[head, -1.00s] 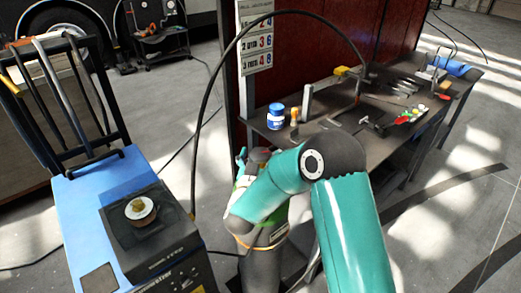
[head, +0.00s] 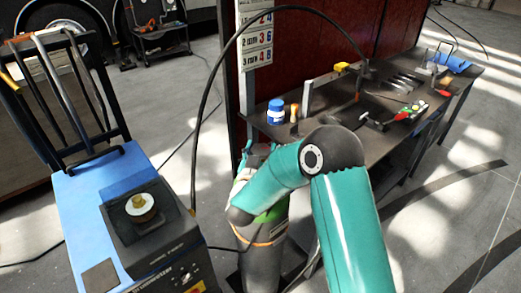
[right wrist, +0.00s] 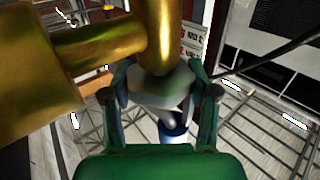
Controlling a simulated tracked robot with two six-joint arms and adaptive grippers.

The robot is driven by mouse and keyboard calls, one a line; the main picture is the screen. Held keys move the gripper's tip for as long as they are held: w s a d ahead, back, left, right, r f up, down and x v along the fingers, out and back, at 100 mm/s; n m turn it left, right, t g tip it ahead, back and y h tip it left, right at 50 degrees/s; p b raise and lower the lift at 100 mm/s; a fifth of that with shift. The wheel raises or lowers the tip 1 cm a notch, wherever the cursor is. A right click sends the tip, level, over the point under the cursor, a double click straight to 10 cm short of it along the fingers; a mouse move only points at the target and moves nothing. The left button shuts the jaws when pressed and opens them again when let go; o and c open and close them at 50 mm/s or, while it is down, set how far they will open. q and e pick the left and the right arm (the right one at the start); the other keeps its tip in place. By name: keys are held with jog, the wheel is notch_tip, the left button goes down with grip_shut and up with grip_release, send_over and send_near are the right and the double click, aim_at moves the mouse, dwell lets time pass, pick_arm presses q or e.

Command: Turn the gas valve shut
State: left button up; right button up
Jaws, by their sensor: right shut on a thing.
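My right gripper (head: 254,155) is at the cylinder's top, mostly hidden behind my teal arm. In the right wrist view my right gripper (right wrist: 162,88) has a finger on each side of a grey-green valve knob (right wrist: 160,84) and is shut on it. A brass valve body (right wrist: 100,45) shows large beside the knob. How far the knob is turned cannot be told. My left gripper is not in view.
A blue wheeled machine (head: 85,195) with a black top stands left of the cylinder. A black hose (head: 204,95) arches above the cylinder towards the bench. The workbench (head: 345,112) at the right holds a blue jar (head: 276,113) and several tools. Open floor lies at the right front.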

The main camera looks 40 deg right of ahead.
jog(key=shift+f, duration=0.1)
jog(key=shift+w+a+m+g+h+b, duration=0.1)
jog(key=shift+m+g+h+b, duration=0.8)
jog(key=shift+g, duration=0.3)
jog(key=m+g+h, duration=0.2)
jog(key=g, duration=0.1)
jog(key=shift+m+g+b, duration=0.3)
jog(key=shift+m+b, duration=0.05)
jog(key=shift+m, duration=0.05)
jog(key=m+g, duration=0.2)
jog(key=g, duration=0.2)
jog(key=shift+m+h, duration=0.3)
jog(key=shift+h, duration=0.1)
jog(key=shift+m+g, duration=1.6)
jog(key=shift+g, duration=1.2)
jog(key=o, duration=1.2)
jog(key=shift+c, duration=0.2)
